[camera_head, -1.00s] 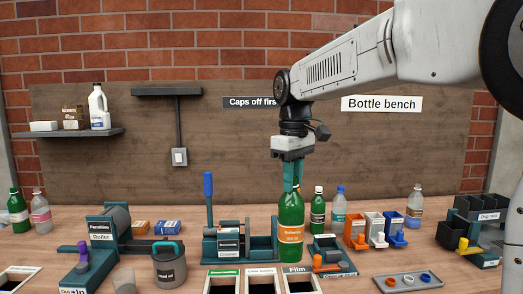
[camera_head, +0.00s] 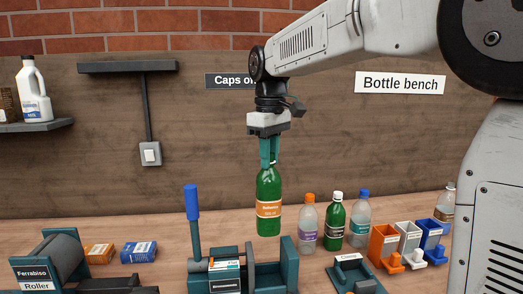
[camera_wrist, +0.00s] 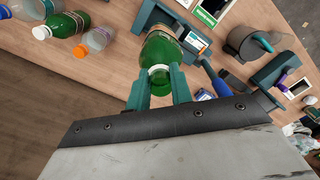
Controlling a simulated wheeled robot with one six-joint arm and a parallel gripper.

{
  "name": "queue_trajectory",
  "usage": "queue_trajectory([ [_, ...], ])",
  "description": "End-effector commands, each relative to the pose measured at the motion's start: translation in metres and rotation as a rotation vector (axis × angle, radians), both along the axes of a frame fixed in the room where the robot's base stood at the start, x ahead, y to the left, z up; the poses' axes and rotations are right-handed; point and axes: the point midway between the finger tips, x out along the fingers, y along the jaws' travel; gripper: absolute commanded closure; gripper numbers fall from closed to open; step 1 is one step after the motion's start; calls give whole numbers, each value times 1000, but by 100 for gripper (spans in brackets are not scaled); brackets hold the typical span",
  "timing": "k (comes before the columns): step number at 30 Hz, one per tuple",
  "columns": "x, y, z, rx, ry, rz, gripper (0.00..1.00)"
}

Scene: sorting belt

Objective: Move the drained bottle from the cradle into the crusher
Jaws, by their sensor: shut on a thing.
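A green bottle (camera_head: 268,187) with an orange label hangs upright from my gripper (camera_head: 269,152), which is shut on its neck. In the wrist view the bottle (camera_wrist: 160,48) sits between the fingers of my gripper (camera_wrist: 158,86), with a pale ring at its mouth and no cap visible. What looks like the crusher, a teal device with a blue lever (camera_head: 191,200), stands on the bench. The bottle's base shows just above the device's open channel (camera_head: 268,272); the exact gap in depth is unclear.
Capped bottles stand right of the held one: a clear one with an orange cap (camera_head: 308,228), a green one (camera_head: 334,225) and a clear one with a blue cap (camera_head: 361,222). Cap bins (camera_head: 383,243) are further right. A roller (camera_head: 66,262) stands left.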

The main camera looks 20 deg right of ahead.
Motion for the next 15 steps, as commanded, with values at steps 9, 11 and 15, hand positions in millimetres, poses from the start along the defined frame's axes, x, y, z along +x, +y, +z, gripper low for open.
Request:
queue_trajectory([
  [9, -1, 3, -24, 0, 4, 5, 100],
  [11, 0, 4, -31, 0, 2, 6, 100],
  [15, 0, 4, -48, 0, 2, 7, 100],
])
